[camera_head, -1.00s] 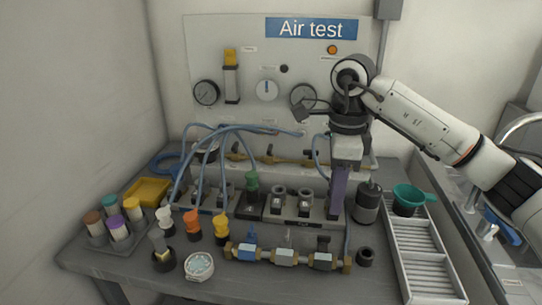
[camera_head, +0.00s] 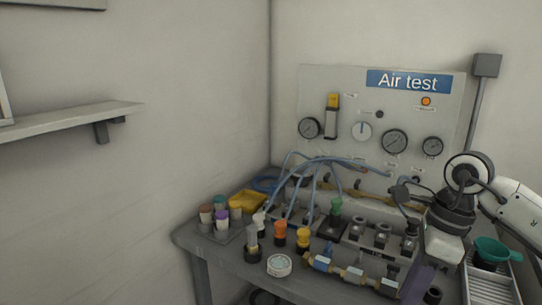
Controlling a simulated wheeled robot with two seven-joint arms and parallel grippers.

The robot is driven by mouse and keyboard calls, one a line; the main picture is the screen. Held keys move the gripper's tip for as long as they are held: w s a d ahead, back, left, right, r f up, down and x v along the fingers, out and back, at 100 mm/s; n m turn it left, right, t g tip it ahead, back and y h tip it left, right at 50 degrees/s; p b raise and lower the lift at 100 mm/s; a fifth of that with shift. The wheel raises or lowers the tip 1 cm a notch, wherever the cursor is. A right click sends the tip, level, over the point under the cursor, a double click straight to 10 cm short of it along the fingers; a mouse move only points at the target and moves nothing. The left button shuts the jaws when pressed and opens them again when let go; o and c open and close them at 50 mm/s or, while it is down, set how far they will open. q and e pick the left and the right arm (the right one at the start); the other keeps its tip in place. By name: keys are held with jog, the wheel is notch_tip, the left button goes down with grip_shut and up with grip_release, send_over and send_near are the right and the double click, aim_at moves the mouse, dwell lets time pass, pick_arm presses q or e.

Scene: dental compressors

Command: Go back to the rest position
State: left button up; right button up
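My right arm comes in from the right edge, and my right gripper (camera_head: 418,285) points down at the front right of the bench. Its fingers show as a dark purple-grey shape beside the valve manifold (camera_head: 350,272); I cannot see a gap between them or anything held. My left gripper is out of the frame. The grey bench (camera_head: 228,258) stands in the corner below the "Air test" panel (camera_head: 350,92).
Several coloured-cap bottles (camera_head: 221,215), a yellow tray (camera_head: 247,200) and blue hoses (camera_head: 318,165) stand on the bench. A green funnel (camera_head: 494,250) is at the right. A wall shelf (camera_head: 70,122) is at left. Floor left of the bench is mostly out of view.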

jog(key=s+a+f+g+y, duration=0.1)
jog(key=s+a+f+y, duration=0.2)
jog(key=a, duration=0.6)
jog(key=s+a+g+y, duration=0.1)
jog(key=s+a+y, duration=0.1)
jog(key=a+y, duration=0.5)
jog(key=s+a+r+m+t+y, duration=0.1)
jog(key=a+r+m+t+y, duration=0.35)
jog(key=a+m+y, duration=0.4)
jog(key=w+d+f+m+t+h, duration=0.2)
jog(key=d+f+m+t+h, duration=0.35)
jog(key=m, duration=0.75)
jog(key=w+d+f+m+t+h, duration=0.3)
jog(key=f+m+t+h, duration=0.3)
jog(key=m+t, duration=0.5)
jog(key=s+d+f+m+g+h, duration=0.3)
jog(key=s+f+m+g, duration=0.2)
jog(key=s+f+m, duration=0.2)
jog(key=s+d+f+m+g+h, duration=0.3)
jog(key=s+f, duration=0.8)
jog(key=f, duration=0.5)
jog(key=d+m+g, duration=0.1)
jog(key=m+g, duration=0.1)
jog(key=m, duration=0.1)
jog(key=shift+s+m+h, duration=0.2)
jog(key=shift+m+h, duration=0.15)
jog(key=shift+h, duration=0.05)
